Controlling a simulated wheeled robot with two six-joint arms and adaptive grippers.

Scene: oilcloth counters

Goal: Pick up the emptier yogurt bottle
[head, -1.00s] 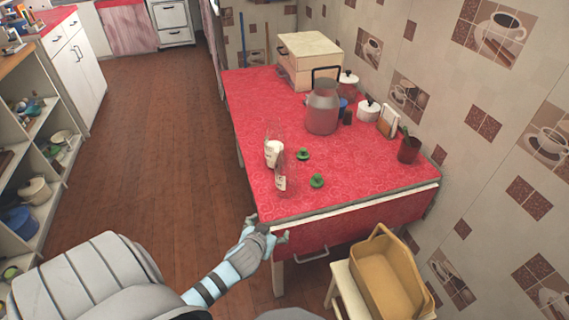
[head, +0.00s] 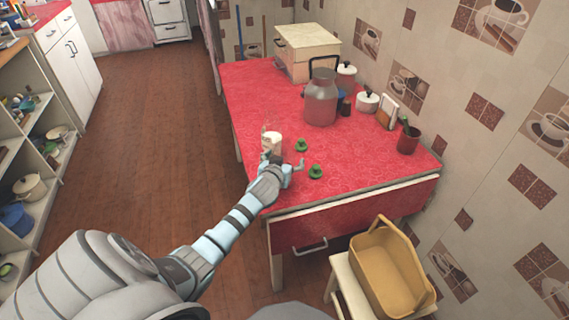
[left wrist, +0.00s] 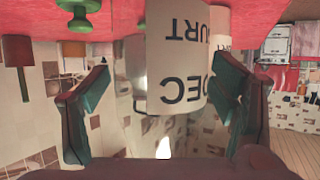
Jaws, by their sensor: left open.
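Two yogurt bottles stand on the red counter. The far bottle (head: 272,142) looks white inside in the head view. The near bottle, clear with a pale label (left wrist: 180,60), is mostly hidden behind my left gripper (head: 284,163) in the head view. In the left wrist view, which is upside down, the near bottle stands between my open fingers, with no clear contact on either side. Part of the far bottle's label (left wrist: 219,38) shows behind it. My right gripper is not in view.
Two green stoppers (head: 301,146) (head: 316,171) lie right of the bottles. A yellow basket (head: 390,265) sits on a stool. The counter's right front is clear.

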